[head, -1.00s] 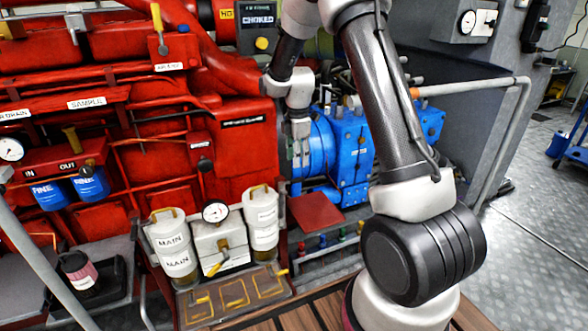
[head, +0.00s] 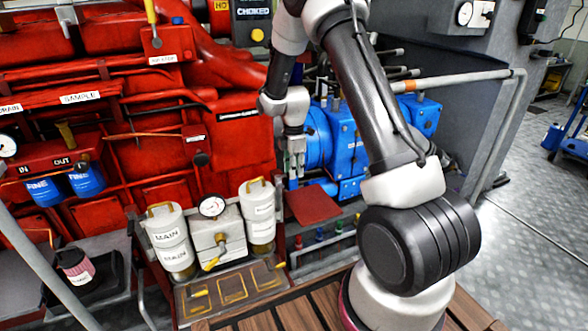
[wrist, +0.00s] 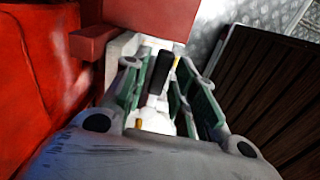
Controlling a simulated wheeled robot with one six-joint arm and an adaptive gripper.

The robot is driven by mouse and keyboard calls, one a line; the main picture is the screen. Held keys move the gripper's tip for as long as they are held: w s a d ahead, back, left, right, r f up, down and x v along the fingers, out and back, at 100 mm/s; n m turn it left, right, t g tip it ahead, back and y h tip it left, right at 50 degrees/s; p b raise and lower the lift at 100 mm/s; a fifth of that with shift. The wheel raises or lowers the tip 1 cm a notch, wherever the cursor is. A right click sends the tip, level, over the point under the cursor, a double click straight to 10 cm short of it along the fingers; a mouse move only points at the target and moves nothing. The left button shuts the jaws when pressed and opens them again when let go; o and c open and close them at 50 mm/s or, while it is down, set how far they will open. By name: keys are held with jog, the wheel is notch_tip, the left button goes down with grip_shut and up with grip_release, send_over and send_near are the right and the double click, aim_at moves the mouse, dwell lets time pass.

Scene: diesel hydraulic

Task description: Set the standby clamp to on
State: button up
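I cannot read any label saying standby clamp. In the head view a pale canister with a yellow top handle (head: 258,215) stands right of a white valve block (head: 216,240) with a gauge and yellow lever; its labels are too small to read. A similar canister (head: 170,238) on the left reads MAIN. My gripper (head: 296,170) hangs fingers-down, behind and above the right canister. In the wrist view my gripper (wrist: 165,92) is open, its green-padded fingers apart. A black bar (wrist: 158,75) and white and yellow parts show between them; I cannot tell whether they touch.
A red plate (head: 313,204) lies right of the right canister. Blue pump housings (head: 345,145) stand behind my arm. A tray with yellow outlines (head: 232,292) is in front of the canisters. Wooden slatted decking (head: 290,312) lies in front. Grey floor (head: 520,235) is open at right.

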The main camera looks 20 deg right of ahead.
grip_shut()
jog(key=shift+s+m, duration=0.15)
jog(key=shift+m, duration=0.15)
jog(key=s+a+m, duration=0.5)
jog(key=m, duration=1.2)
jog(key=shift+s+a, duration=0.15)
jog(key=shift+a, duration=0.25)
jog(key=shift+o, duration=2.4)
grip_release()
